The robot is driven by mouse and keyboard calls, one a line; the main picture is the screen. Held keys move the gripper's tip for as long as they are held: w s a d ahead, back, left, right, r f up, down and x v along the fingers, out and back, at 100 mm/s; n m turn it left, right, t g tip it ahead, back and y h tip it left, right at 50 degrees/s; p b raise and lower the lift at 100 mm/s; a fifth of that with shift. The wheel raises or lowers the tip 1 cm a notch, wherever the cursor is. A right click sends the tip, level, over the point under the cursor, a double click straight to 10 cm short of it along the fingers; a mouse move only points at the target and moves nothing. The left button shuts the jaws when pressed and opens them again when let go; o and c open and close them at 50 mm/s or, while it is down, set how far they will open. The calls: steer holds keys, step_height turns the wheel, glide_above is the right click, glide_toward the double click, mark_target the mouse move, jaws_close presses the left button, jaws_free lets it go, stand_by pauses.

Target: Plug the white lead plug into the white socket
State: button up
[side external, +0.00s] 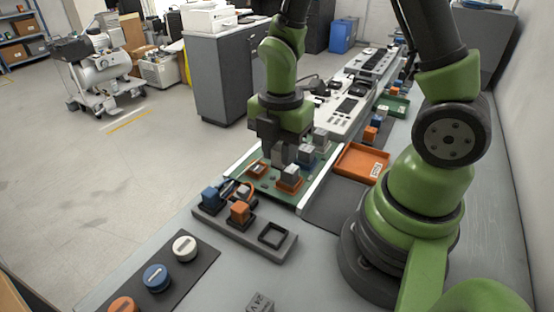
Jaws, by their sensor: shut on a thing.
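My gripper (278,163) points down over the green board (262,187), left of several grey-topped blocks. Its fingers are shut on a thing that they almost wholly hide. It appears to be the white lead plug, but I cannot make out its shape or whether it touches the board. I cannot pick out the white socket; the fingers and blocks cover part of the board. Grey blocks sit on an orange base (289,184) and a blue base (306,161) beside the gripper.
A grey holder (270,253) in front carries a blue plug (211,197), an orange plug (239,212) and an empty square slot (272,235). A dark mat with round caps (157,277) lies front left. An orange tray (361,162) stands right of the board.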

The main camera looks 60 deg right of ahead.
steer(key=w+d, duration=0.3)
steer(key=d, duration=0.4)
steer(key=w+d+f, duration=0.1)
steer(key=w+d, duration=0.2)
steer(key=d, duration=0.4)
steer(key=w+d+f, duration=0.1)
steer(key=w+d, duration=0.2)
steer(key=d, duration=0.4)
steer(key=shift+f, duration=0.25)
steer(key=shift+a, duration=0.1)
steer(key=shift+f, duration=0.1)
steer(key=shift+f, duration=1.8)
steer(key=shift+f, duration=1.05)
steer(key=o, duration=1.3)
